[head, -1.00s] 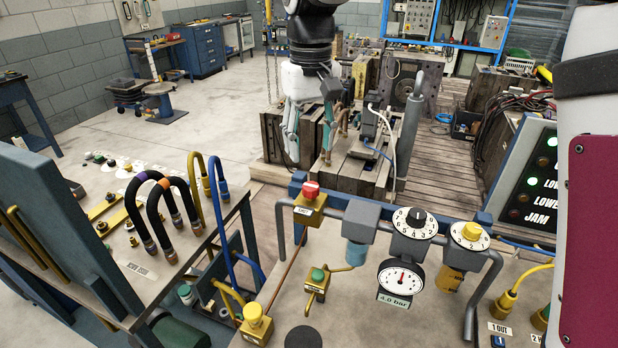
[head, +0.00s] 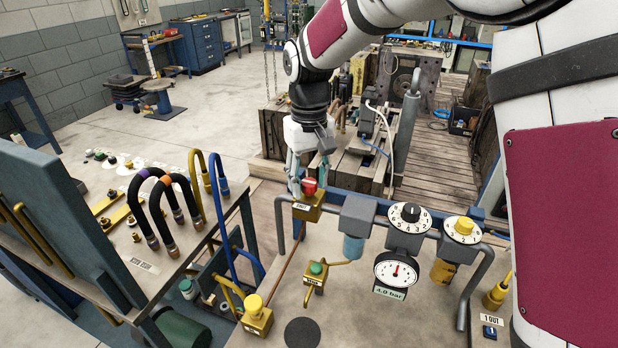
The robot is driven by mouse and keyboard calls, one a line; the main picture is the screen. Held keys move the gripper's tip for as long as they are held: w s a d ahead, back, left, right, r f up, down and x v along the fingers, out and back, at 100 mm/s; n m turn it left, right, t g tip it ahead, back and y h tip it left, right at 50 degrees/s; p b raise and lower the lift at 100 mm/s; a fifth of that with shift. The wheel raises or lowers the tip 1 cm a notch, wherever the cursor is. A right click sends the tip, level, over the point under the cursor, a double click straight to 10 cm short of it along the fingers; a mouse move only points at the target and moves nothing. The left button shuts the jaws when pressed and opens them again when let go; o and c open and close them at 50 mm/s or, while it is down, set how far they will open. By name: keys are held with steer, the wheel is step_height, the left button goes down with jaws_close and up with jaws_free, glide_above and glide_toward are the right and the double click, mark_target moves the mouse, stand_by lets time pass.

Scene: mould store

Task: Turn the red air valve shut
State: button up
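The red air valve (head: 309,186) is a small red knob on a brass block (head: 308,206) with a label plate, at the left end of the grey pipe run. My gripper (head: 308,185) points down right at the red knob, with a finger on its left and another behind or to its right. The fingers look apart. I cannot tell whether they touch the knob, and the far finger is partly hidden. The gauge (head: 396,270) below the pipe run is labelled 4.0 bar.
A black-knobbed dial (head: 410,214) and a yellow-knobbed dial (head: 464,227) sit to the right on the pipe. A green-knobbed valve (head: 316,269) and a yellow-knobbed valve (head: 254,304) stand in front. A bench with curved hoses (head: 157,210) is at left.

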jaws_close()
steer(key=shift+m, duration=0.4)
steer(key=m+p, duration=0.1)
steer(key=m, duration=0.2)
steer(key=shift+r+m, duration=0.1)
steer(key=shift+m, duration=0.3)
steer(key=m+p, duration=0.1)
steer(key=m, duration=0.3)
steer(key=shift+p, duration=0.35)
steer(key=m+p, duration=0.1)
steer(key=m, duration=0.4)
steer(key=m+p, duration=0.1)
steer(key=m, duration=0.3)
steer(key=shift+m, duration=0.3)
